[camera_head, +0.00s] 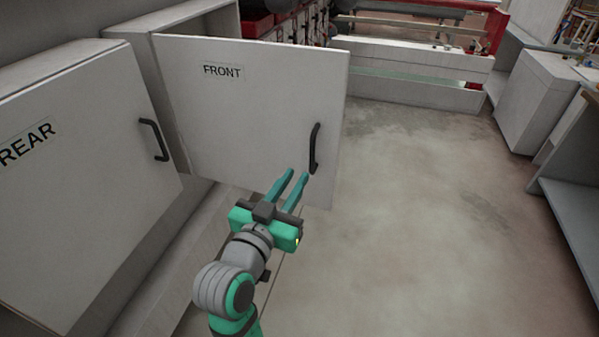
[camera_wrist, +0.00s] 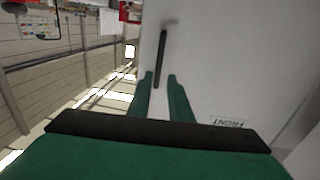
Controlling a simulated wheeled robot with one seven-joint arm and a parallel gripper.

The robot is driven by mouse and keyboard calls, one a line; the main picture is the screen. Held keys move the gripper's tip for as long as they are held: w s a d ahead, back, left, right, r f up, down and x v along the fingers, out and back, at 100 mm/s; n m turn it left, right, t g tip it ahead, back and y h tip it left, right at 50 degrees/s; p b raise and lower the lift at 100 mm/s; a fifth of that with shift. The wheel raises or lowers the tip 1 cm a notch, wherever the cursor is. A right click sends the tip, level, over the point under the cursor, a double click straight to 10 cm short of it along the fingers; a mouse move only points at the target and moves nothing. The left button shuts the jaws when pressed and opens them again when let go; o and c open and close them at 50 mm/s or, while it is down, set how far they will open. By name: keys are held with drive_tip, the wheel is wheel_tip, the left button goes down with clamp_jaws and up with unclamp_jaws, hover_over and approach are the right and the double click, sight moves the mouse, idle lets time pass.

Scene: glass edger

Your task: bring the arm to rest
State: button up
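My gripper (camera_head: 289,182) is in front of the FRONT cabinet door, just below and left of its black handle. Its two green fingers are apart, with a clear gap between them. In the wrist view the fingers (camera_wrist: 160,80) point toward the handle (camera_wrist: 161,58), whose lower end shows between the tips. I cannot tell whether the fingers touch the handle. The FRONT door (camera_head: 235,115) stands swung open from its cabinet. Its handle (camera_head: 314,148) is upright near the door's free edge.
The REAR door (camera_head: 85,165) with a black handle (camera_head: 153,139) is at the left. Red bins (camera_head: 257,25) show behind the FRONT door. A low white and red machine frame (camera_head: 420,80) stands at the back. Grey cabinets (camera_head: 540,100) are at the right. The floor (camera_head: 430,220) between is clear.

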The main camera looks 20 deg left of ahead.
drive_tip(key=shift+s+f, duration=0.1)
idle(0.5)
drive_tip(key=s+d+f+n+g+y, duration=0.15)
drive_tip(key=d+f, duration=0.25)
drive_tip(key=f, duration=0.4)
drive_tip(key=s+d+f+n, duration=0.1)
drive_tip(key=s+d+f, duration=0.2)
drive_tip(key=f, duration=0.4)
drive_tip(key=s+d+f+n+y, duration=0.1)
drive_tip(key=s+d+f, duration=0.25)
drive_tip(key=f, duration=0.45)
drive_tip(key=s+d+f+m+h, duration=0.1)
drive_tip(key=s+d+f, duration=0.1)
drive_tip(key=s+d, duration=0.2)
drive_tip(key=s+d+f+m+h, duration=0.1)
drive_tip(key=s+d, duration=0.3)
drive_tip(key=s, duration=0.7)
drive_tip(key=s+d+f+m+g+h, duration=0.1)
drive_tip(key=s+d+f+m, duration=0.1)
drive_tip(key=s, duration=0.6)
drive_tip(key=shift+s+d+f, duration=0.2)
drive_tip(key=shift+d+f, duration=0.5)
drive_tip(key=shift+d, duration=0.3)
drive_tip(key=shift+w, duration=0.15)
